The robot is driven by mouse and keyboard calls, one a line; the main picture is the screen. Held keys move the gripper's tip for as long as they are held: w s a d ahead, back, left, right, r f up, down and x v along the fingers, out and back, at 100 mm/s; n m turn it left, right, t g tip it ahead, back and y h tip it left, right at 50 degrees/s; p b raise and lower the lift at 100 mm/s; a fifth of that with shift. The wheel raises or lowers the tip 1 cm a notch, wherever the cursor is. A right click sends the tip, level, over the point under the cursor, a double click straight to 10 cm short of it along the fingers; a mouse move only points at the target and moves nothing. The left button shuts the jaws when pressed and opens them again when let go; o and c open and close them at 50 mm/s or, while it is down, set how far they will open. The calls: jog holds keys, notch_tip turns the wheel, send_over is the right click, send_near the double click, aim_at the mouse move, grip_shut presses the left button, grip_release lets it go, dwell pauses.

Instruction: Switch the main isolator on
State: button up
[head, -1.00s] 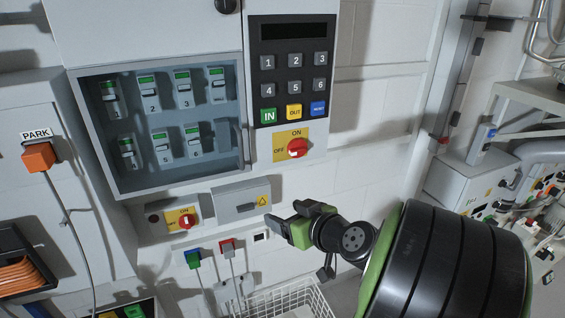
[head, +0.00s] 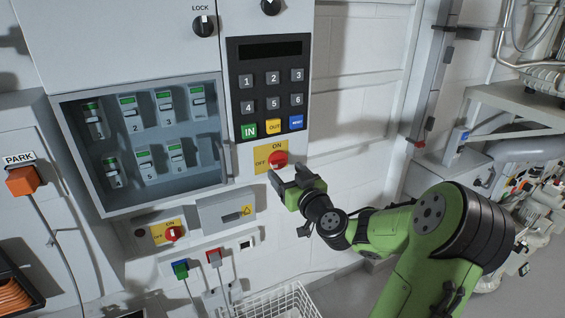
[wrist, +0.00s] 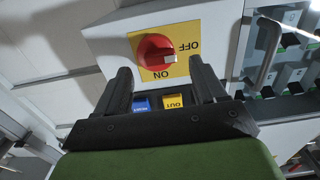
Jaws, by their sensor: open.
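A red rotary switch (head: 278,158) on a yellow ON/OFF plate sits on the cabinet below the keypad. In the wrist view, upside down, the red knob (wrist: 155,52) has its white-marked end toward the OFF side. A second, smaller red switch (head: 173,233) on a yellow ON/OFF plate sits lower left on a wall box. I see no label telling which is the main isolator. My gripper (head: 289,177) is open and empty, just below and in front of the upper switch. In the wrist view its fingers (wrist: 160,66) stand apart either side of the knob, not visibly touching it.
The keypad (head: 270,90) is directly above the upper switch. An open-fronted breaker box (head: 140,205) is on the left, with a grey box (head: 222,212) below. A wire basket (head: 285,303) stands underneath.

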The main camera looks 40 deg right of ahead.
aim_at(280, 165)
jog(key=x, duration=0.3)
jog(key=shift+w+d, duration=0.1)
jog(key=shift+w, duration=0.05)
jog(key=shift+c, duration=0.3)
jog(key=c, duration=1)
